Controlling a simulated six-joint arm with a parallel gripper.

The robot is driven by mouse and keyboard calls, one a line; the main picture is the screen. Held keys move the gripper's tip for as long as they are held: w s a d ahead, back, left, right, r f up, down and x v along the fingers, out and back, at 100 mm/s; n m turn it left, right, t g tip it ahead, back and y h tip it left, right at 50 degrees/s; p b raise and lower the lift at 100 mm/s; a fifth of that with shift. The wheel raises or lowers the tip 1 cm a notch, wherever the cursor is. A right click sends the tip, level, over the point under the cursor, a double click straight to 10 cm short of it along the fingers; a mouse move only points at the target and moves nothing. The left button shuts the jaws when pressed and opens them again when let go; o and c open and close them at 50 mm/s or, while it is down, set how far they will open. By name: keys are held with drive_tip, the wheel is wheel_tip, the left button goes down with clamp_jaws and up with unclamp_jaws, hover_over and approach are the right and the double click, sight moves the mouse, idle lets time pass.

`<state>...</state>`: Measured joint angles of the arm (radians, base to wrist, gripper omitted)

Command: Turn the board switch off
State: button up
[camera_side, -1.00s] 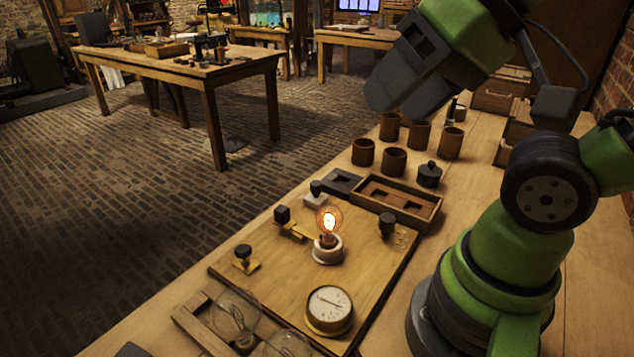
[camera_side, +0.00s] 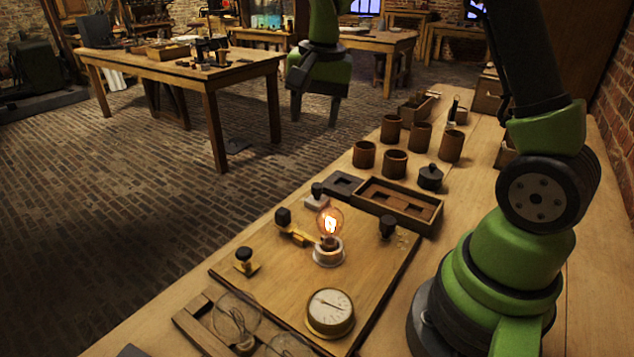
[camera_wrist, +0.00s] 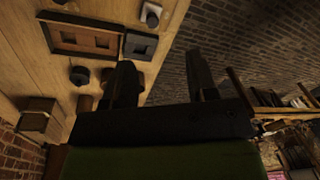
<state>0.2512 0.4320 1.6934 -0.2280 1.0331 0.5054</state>
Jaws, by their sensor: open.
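The wooden board (camera_side: 290,280) lies on the bench with a lit bulb (camera_side: 330,222) in a white socket near its middle. A black-handled brass piece (camera_side: 290,228), which looks like the switch, sits at the board's far left side. A black knob on a brass base (camera_side: 244,258) is at the left edge, and another black knob (camera_side: 388,227) is at the right. A round gauge (camera_side: 330,311) sits at the near end. My gripper (camera_side: 315,108) is open and empty, pointing down, well away from the board. Its two fingers also show apart in the wrist view (camera_wrist: 162,82).
Beyond the board are a two-recess wooden tray (camera_side: 437,226), a dark plate (camera_side: 343,179), a white-based black knob (camera_side: 317,198), a black lidded pot (camera_side: 430,178) and several brown cups (camera_side: 395,163). Space above the board is clear.

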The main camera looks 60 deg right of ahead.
drive_tip(key=m+g, duration=0.2)
approach(317, 185)
wheel_tip(317, 185, down, 9)
drive_tip(key=shift+s+f, duration=0.15)
drive_tip(key=shift+f, duration=0.05)
drive_tip(key=c, duration=0.9)
